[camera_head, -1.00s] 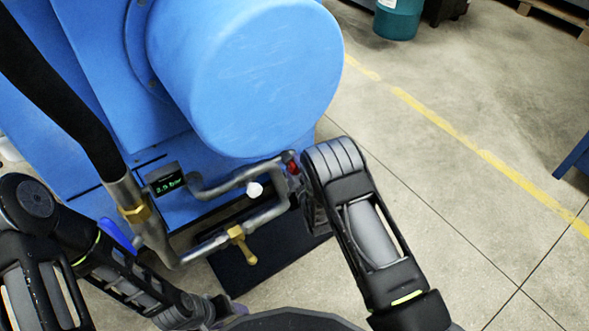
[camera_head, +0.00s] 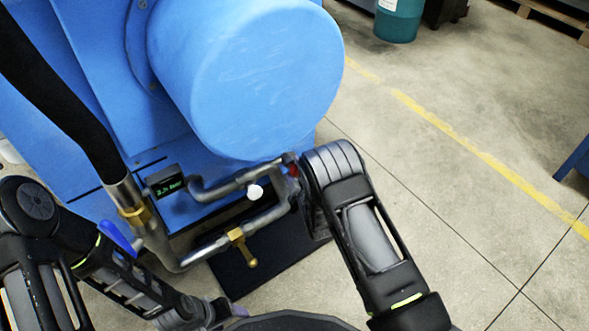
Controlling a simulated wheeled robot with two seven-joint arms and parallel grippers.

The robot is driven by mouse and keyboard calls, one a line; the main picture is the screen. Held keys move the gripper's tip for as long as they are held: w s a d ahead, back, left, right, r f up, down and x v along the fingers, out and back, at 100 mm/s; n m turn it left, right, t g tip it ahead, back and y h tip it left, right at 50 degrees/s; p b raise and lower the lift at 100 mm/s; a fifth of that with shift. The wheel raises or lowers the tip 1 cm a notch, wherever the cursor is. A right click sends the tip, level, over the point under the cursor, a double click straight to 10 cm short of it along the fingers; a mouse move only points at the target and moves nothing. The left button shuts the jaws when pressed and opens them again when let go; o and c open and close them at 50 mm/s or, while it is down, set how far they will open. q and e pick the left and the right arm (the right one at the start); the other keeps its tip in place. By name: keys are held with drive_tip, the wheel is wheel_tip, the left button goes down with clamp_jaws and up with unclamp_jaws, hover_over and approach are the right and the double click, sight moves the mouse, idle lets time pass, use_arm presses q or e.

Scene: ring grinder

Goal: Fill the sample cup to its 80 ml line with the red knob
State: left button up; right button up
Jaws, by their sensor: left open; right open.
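The red knob (camera_head: 291,169) shows as a small red patch at the right end of the pipework, partly covered by my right wrist. My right gripper (camera_head: 316,218) points down right beside it, mostly hidden behind my own wrist. It is open; I cannot tell whether it touches the knob. My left gripper (camera_head: 224,311) is low in the view, open, apart from the pipes and partly cut off by a dark round part of mine. I cannot make out the sample cup or its 80 ml line.
A small display (camera_head: 166,182) is on the pipework, its digits blurred. A white round knob (camera_head: 255,191), a brass valve (camera_head: 240,244) and a blue lever (camera_head: 116,236) sit on the pipes. A black tray (camera_head: 262,266) lies below. The big blue machine (camera_head: 245,80) stands behind.

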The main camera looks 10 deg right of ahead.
sight(296, 173)
drive_tip(key=p+v, duration=0.2)
drive_tip(key=v, duration=0.4)
drive_tip(key=shift+s+r+p, duration=0.15)
drive_tip(key=shift+p, duration=0.15)
drive_tip(key=shift+s, duration=0.5)
use_arm(q)
drive_tip(key=r, duration=0.2)
drive_tip(key=shift+s+d+r, duration=0.1)
drive_tip(key=shift+s+r, duration=0.15)
drive_tip(key=shift+r, duration=0.05)
